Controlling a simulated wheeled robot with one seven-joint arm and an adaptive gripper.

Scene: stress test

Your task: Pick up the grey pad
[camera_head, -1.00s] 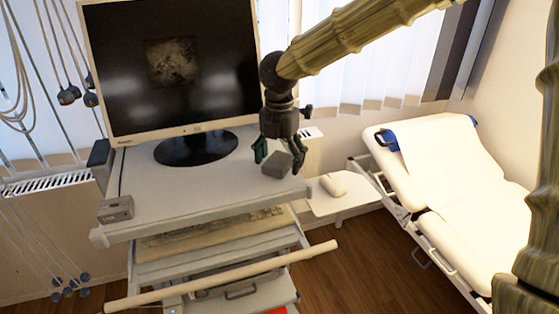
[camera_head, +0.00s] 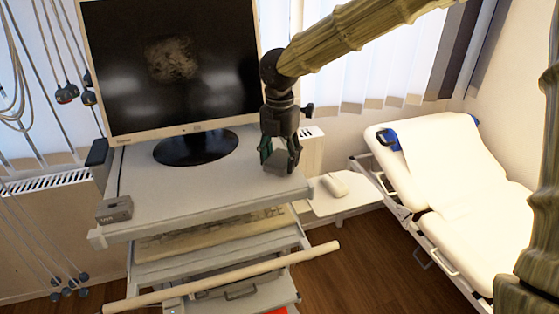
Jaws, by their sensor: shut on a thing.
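The grey pad (camera_head: 278,160) is a small dark grey block at the right side of the cart's top shelf (camera_head: 215,195). My gripper (camera_head: 280,163) points down over the shelf, with its fingers on either side of the pad and shut on it. The fingers partly hide the pad. I cannot tell whether the pad touches the shelf or is just above it.
A monitor (camera_head: 178,70) stands on the shelf behind and left of my gripper. A small grey box (camera_head: 115,209) sits at the front left corner. A white mouse (camera_head: 334,185) lies on a side tray to the right. The shelf's middle is clear.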

